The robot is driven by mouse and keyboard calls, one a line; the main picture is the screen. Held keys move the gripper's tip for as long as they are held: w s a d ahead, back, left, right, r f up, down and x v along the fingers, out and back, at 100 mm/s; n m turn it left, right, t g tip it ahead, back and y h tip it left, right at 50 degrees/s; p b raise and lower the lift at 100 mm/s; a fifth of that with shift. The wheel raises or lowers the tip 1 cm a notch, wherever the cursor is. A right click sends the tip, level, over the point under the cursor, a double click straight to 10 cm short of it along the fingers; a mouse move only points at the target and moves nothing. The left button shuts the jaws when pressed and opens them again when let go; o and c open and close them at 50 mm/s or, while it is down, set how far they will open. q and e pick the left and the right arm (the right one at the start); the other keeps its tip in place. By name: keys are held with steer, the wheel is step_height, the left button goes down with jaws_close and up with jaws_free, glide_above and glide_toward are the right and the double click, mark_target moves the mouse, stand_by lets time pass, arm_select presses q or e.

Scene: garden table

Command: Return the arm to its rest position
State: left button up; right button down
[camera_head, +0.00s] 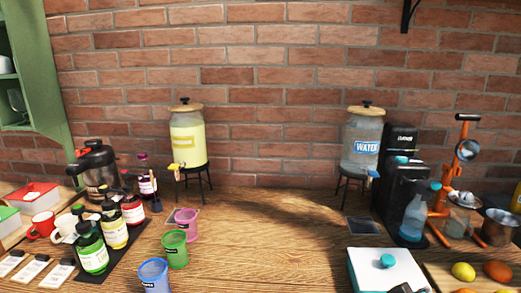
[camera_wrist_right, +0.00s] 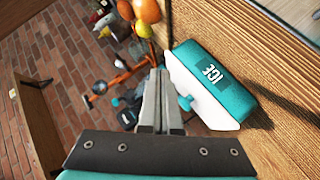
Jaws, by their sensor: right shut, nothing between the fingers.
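My right gripper (camera_wrist_right: 160,75) shows in the right wrist view with its two grey fingers together and nothing between them. Beside it in that view is the ice box (camera_wrist_right: 222,62), teal with a white lid and the word ICE. The fingertips look close to the lid side in the picture, but I cannot tell the distance. In the head view the ice box (camera_head: 372,270) stands at the bottom right, with a teal knob on its white lid. A small dark part shows at the bottom edge in front of it. My left gripper is in neither view.
A lemonade dispenser (camera_head: 188,150) and a water dispenser (camera_head: 362,155) stand at the back. Blue (camera_head: 154,275), green (camera_head: 175,250) and pink (camera_head: 187,224) cups are left of centre. Syrup bottles (camera_head: 91,250) stand further left, fruit (camera_head: 463,271) at right. The middle table is clear.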

steer(key=s+a+f+g+y, duration=0.2)
steer(key=s+a+f+y, duration=0.2)
steer(key=s+a, duration=0.25)
steer(key=s+a+f+n+g+y, duration=0.1)
steer(key=s+a+f+y, duration=0.3)
steer(key=s, duration=0.4)
steer(key=s+a+f+g+y, duration=0.2)
steer(key=s+a+f+y, duration=0.15)
steer(key=s+a, duration=0.3)
step_height(320, 180, down, 28)
steer(key=s+b, duration=0.1)
steer(key=b, duration=0.4)
arm_select(q)
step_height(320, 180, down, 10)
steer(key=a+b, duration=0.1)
steer(key=b, duration=0.4)
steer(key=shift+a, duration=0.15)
arm_select(e)
steer(key=s+d+f+g, duration=0.1)
steer(key=s+d+f, duration=0.1)
steer(key=s+f, duration=0.5)
steer(key=s+d+f+h, duration=0.1)
steer(key=s+d+f, duration=0.1)
steer(key=s+f, duration=0.5)
step_height(320, 180, down, 4)
steer(key=shift+s+f+n+g, duration=0.15)
steer(key=shift+s+n+g, duration=0.25)
